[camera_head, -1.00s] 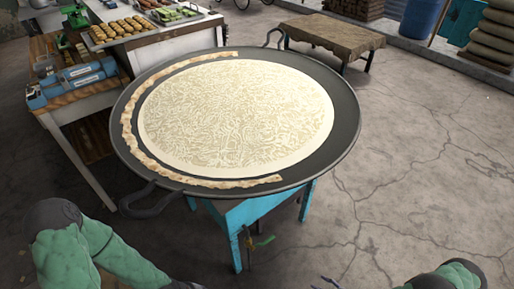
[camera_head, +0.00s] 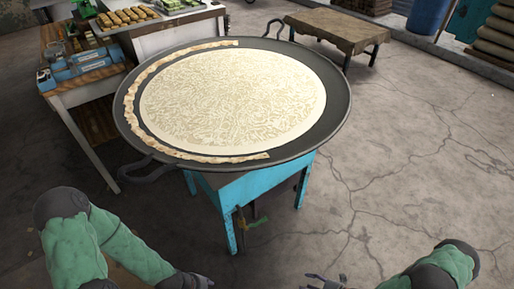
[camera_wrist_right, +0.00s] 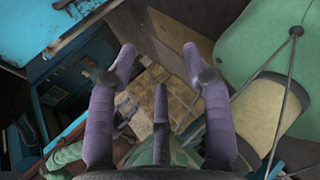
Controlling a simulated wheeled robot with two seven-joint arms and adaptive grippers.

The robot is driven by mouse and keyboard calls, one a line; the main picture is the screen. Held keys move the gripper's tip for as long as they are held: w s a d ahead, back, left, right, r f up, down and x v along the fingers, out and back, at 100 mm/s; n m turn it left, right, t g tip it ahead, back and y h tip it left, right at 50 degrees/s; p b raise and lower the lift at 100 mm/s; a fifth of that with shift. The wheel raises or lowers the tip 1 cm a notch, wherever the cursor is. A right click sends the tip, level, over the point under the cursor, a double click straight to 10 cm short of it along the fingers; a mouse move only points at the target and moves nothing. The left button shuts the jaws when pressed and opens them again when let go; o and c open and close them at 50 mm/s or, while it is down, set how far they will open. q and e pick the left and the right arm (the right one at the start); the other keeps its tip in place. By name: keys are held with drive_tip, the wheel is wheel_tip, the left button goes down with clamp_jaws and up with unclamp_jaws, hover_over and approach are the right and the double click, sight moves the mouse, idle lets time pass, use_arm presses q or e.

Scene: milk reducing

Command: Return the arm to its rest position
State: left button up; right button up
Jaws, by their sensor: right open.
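My right arm (camera_head: 445,268) comes in at the bottom right of the head view, in a green sleeve. Its gripper (camera_head: 325,284) shows at the bottom edge, cut off by the frame. My left arm (camera_head: 95,245) comes in at the bottom left, bent inward. Only a dark bit of the left gripper (camera_head: 198,282) shows at the bottom edge, too little to tell its state. Both grippers are apart from the pan.
A large black pan (camera_head: 335,110) holding a pale patterned round sheet (camera_head: 235,100) stands on a blue stand (camera_head: 245,195). A wooden side table (camera_head: 85,95) is at the left, a low table (camera_head: 335,28) behind. Cracked floor (camera_head: 430,150) at the right is open.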

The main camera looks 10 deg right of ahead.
drive_tip(key=s+a+r+n+g+p, duration=0.15)
drive_tip(key=a+n+g, duration=0.4)
drive_tip(key=n, duration=0.65)
drive_tip(key=s+a+r+n+g, duration=0.1)
drive_tip(key=a+r+n+g, duration=0.35)
drive_tip(key=n, duration=0.75)
drive_tip(key=w+a+r+n+t+h, duration=0.1)
drive_tip(key=w+a+r+n+h, duration=0.1)
drive_tip(key=n, duration=0.7)
drive_tip(key=w+a+r+n+t+h, duration=0.1)
drive_tip(key=w+a+r+n, duration=0.1)
drive_tip(key=w+a+n, duration=0.3)
drive_tip(key=a+n, duration=0.1)
drive_tip(key=n, duration=0.2)
drive_tip(key=shift+w+r+n+h, duration=0.25)
drive_tip(key=shift+n+h, duration=0.15)
